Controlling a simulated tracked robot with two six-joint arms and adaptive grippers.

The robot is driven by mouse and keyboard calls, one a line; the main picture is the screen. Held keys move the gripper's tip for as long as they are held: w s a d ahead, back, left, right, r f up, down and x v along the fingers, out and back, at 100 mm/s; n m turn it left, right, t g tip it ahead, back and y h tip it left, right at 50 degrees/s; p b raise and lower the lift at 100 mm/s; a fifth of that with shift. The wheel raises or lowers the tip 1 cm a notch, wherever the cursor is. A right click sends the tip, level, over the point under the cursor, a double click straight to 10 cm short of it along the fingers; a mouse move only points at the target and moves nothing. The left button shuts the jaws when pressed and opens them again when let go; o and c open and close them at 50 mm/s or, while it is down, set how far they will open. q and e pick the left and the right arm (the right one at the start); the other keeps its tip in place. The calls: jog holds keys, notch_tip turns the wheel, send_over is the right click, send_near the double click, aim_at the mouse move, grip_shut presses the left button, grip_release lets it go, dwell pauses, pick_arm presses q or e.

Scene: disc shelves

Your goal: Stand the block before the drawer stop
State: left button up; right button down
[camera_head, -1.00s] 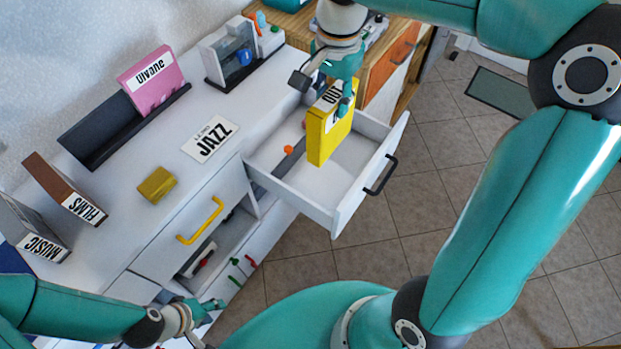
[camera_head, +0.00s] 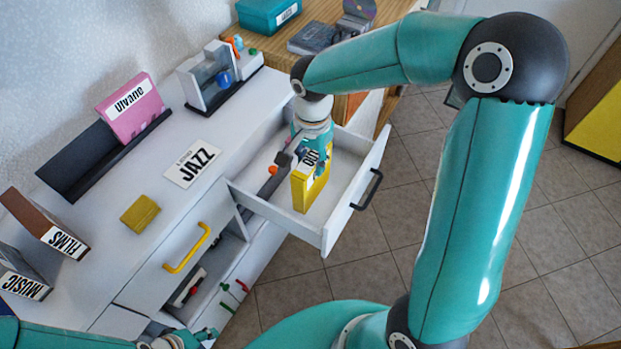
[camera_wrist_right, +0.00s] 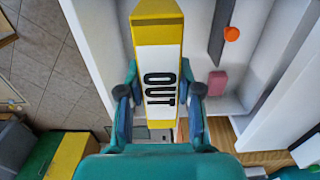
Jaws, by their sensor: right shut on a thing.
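My right gripper (camera_head: 308,160) is shut on the yellow block (camera_head: 302,196), which carries a white "OUT" label. The block is upright inside the open white drawer (camera_head: 349,225), near its front panel. I cannot tell whether its base touches the drawer floor. In the right wrist view, the fingers (camera_wrist_right: 160,100) grip both sides of the block (camera_wrist_right: 157,33). A dark strip (camera_head: 268,187) runs along the drawer floor beside the block, with an orange knob (camera_head: 273,169). A pink piece (camera_wrist_right: 217,83) lies beyond the block in the wrist view. My left gripper (camera_head: 190,338) is low at the left, its jaws unclear.
On the white top are a JAZZ card (camera_head: 193,163), a small mustard block (camera_head: 140,213), a pink Ulvane case (camera_head: 131,108) in a dark rack, and FILMS (camera_head: 50,228) and MUSIC (camera_head: 22,280) cases.

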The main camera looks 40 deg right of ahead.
notch_tip(320, 180, down, 7)
jog(key=shift+r, duration=0.1)
dwell(0.3)
jog(key=c, duration=0.8)
grip_release()
notch_tip(320, 180, up, 12)
jog(key=shift+r, duration=0.1)
